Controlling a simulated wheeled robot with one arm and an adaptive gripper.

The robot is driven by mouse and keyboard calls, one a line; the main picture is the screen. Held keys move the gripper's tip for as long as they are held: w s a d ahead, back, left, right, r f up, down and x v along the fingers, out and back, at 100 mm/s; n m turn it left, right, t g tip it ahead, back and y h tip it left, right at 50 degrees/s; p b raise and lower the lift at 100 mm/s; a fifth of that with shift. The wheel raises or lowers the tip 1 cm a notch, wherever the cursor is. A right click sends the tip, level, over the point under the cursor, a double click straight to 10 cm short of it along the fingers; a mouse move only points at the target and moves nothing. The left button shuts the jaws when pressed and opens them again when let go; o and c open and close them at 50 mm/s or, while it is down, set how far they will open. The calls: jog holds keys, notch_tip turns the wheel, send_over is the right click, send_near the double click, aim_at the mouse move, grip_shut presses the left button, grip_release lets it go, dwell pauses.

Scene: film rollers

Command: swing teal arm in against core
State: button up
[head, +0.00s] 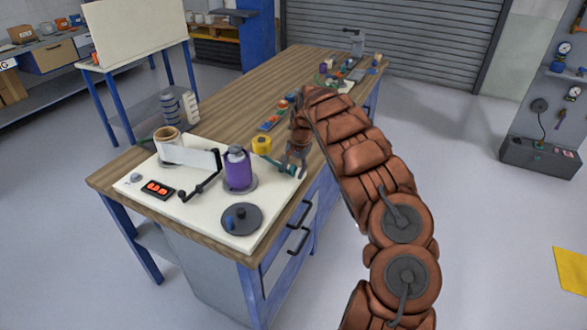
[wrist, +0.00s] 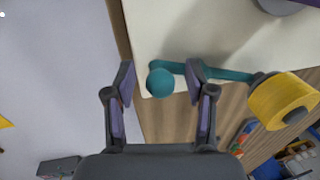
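The teal arm (wrist: 230,75) ends in a round teal knob (wrist: 160,82). In the wrist view the knob shows between my fingertips, with gaps on both sides, and the bar runs right past the right finger. My gripper (wrist: 160,75) is open. In the head view my gripper (head: 298,158) is over the board's right edge, by the teal arm (head: 282,166). The core, apparently the purple roll (head: 238,170), stands upright left of the teal arm and apart from the gripper. Only a purple-grey edge (wrist: 284,5) shows at the wrist view's top right.
A white board (head: 205,215) on the wooden bench (head: 215,110) carries a dark disc (head: 241,219), a black crank (head: 200,187), a tan roll (head: 167,143) and a red display (head: 158,188). A yellow roll (wrist: 283,101) is near the arm's far end. Open floor lies right.

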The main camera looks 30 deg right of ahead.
grip_shut()
